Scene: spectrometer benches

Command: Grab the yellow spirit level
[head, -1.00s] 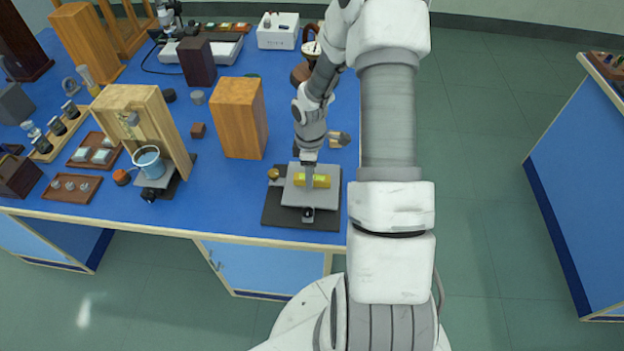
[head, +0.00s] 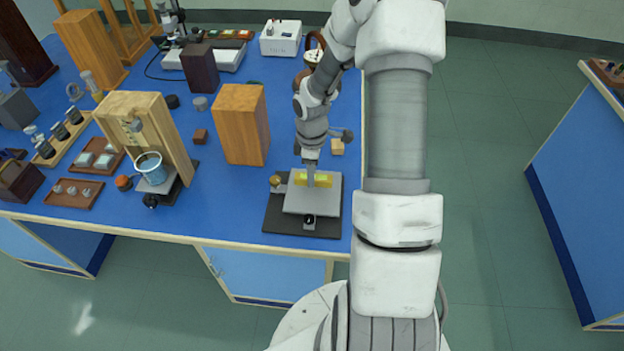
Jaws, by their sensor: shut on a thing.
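The yellow spirit level (head: 326,181) is over the grey plate (head: 312,203) of a small stand near the bench's front right corner. My gripper (head: 311,183) points down and is shut on the middle of the spirit level, with yellow showing on both sides of the fingers. I cannot tell whether the level touches the plate or is a little above it. The plate sits on a dark base (head: 283,217), with a brass knob (head: 275,181) at its left.
A wooden block (head: 241,125) stands upright left of my arm. A wooden frame with a blue beaker (head: 152,170) is farther left. A small wooden piece (head: 337,147) lies just behind the stand. The blue bench top (head: 222,205) is clear left of the stand.

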